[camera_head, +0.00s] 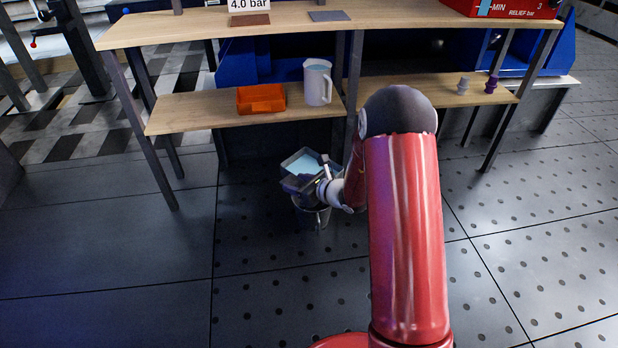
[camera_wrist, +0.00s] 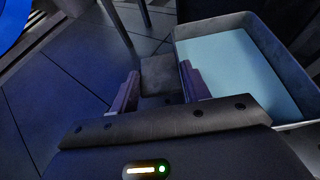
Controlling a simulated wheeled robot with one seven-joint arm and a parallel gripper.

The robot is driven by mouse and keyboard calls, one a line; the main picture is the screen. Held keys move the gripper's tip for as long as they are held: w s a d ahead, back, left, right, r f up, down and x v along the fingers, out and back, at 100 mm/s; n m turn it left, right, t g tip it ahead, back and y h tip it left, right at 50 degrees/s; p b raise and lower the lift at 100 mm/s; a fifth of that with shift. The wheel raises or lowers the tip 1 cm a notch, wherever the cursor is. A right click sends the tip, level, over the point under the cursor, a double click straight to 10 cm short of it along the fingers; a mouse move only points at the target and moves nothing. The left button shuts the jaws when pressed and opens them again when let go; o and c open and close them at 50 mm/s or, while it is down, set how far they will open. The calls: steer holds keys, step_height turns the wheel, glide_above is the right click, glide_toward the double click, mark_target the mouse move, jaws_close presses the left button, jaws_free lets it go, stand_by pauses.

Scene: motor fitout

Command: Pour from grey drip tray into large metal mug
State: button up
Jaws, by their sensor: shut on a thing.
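The grey drip tray (camera_head: 291,182) holds light blue liquid and is held above the floor, under the lower shelf. In the wrist view the tray (camera_wrist: 213,24) fills the right side, looking nearly level with liquid inside. My gripper (camera_head: 314,184) is shut on the tray's grey handle block, which sits between the fingers in the wrist view (camera_wrist: 160,76). The large metal mug (camera_head: 313,219) is upright just below the tray, its top partly hidden by tray and gripper. I cannot see inside the mug, and it is not visible in the wrist view.
A wooden shelf (camera_head: 200,109) just above bears an orange bin (camera_head: 261,99) and a white jug (camera_head: 317,84) with light blue content. A dark bench leg (camera_head: 352,75) stands close behind my arm. The tiled floor (camera_head: 110,240) to the left is clear.

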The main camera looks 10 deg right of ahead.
step_height(320, 180, down, 10)
steer(key=w+a+g+y+b, duration=0.1)
steer(key=b, duration=0.1)
steer(key=shift+w+a+r+y, duration=0.15)
steer(key=shift+a+y, duration=0.25)
steer(key=shift+r, duration=0.1)
stand_by(0.6)
steer(key=shift+d+r+p, duration=0.1)
steer(key=shift+r+p, duration=0.1)
steer(key=shift+p, duration=0.1)
stand_by(0.4)
steer(key=shift+w+r+m+g+p, duration=0.1)
steer(key=shift+r+m+g+p, duration=0.2)
steer(key=shift+r+p, duration=0.05)
stand_by(0.4)
steer(key=shift+r+y+p, duration=0.3)
steer(key=shift+p, duration=0.1)
